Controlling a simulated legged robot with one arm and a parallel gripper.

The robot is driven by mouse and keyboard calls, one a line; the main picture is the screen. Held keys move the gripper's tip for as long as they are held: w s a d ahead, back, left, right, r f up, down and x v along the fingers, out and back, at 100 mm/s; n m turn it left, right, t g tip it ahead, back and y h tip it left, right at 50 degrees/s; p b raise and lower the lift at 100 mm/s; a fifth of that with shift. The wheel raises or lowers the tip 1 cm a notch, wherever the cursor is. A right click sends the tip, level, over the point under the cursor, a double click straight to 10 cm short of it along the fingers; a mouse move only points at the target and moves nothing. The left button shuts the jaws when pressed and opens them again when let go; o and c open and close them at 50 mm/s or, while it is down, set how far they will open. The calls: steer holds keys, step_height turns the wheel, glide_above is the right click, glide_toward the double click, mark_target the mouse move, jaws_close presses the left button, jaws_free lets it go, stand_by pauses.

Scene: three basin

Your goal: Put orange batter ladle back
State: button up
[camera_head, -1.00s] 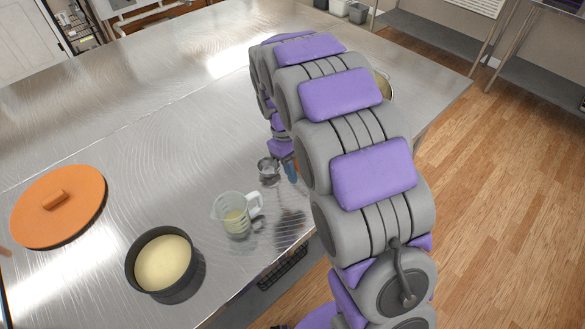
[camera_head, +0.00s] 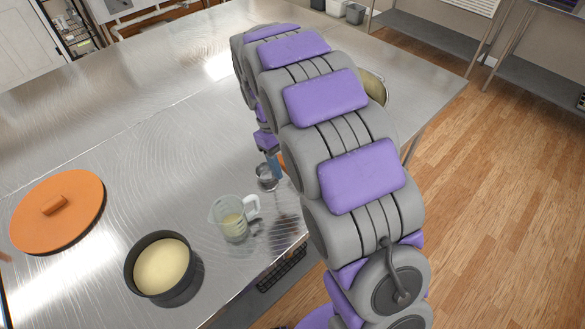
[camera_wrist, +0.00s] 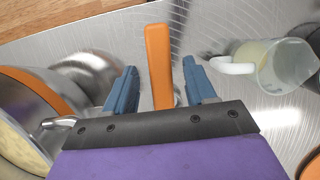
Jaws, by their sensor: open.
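The orange ladle handle (camera_wrist: 158,58) stands out between my gripper's two blue fingers in the wrist view. Its lower end is hidden behind the gripper. My gripper (camera_wrist: 160,68) is open, with a visible gap on each side of the handle. In the head view my gripper (camera_head: 272,165) is low over the metal table, mostly hidden by my arm. A bit of orange (camera_head: 283,160) shows beside it. A small metal cup (camera_head: 267,180) lies just below it; I cannot tell whether this is the ladle's bowl.
A clear measuring jug (camera_head: 230,220) stands close to the gripper. A dark round pan of batter (camera_head: 130,272) and an orange lid (camera_head: 85,190) are further left. A basin with an orange rim (camera_wrist: 45,88) is at the wrist view's left. The table's far left is clear.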

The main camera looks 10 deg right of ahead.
steer(key=p+v, duration=0.1)
steer(key=v, duration=0.7)
steer(key=shift+w+d+r+p, duration=0.1)
steer(key=shift+r+p, duration=0.2)
steer(key=shift+p, duration=0.1)
steer(key=shift+a, duration=0.45)
steer(key=s+d+r+m+y, duration=0.15)
steer(key=s+d, duration=0.25)
steer(key=s, duration=0.4)
steer(key=s+d+r+m+h, duration=0.15)
steer(key=s+d, duration=0.25)
steer(key=s, duration=0.4)
steer(key=s+f+m+t+y, duration=0.1)
steer(key=s+f+m+y, duration=0.1)
steer(key=s, duration=1.5)
steer(key=shift+s+d+f+m, duration=0.4)
steer(key=shift+d+f+m, duration=0.1)
steer(key=shift+f+m, duration=0.35)
steer(key=shift+a+r, duration=0.1)
steer(key=shift+a, duration=0.8)
steer(key=shift+d, duration=0.15)
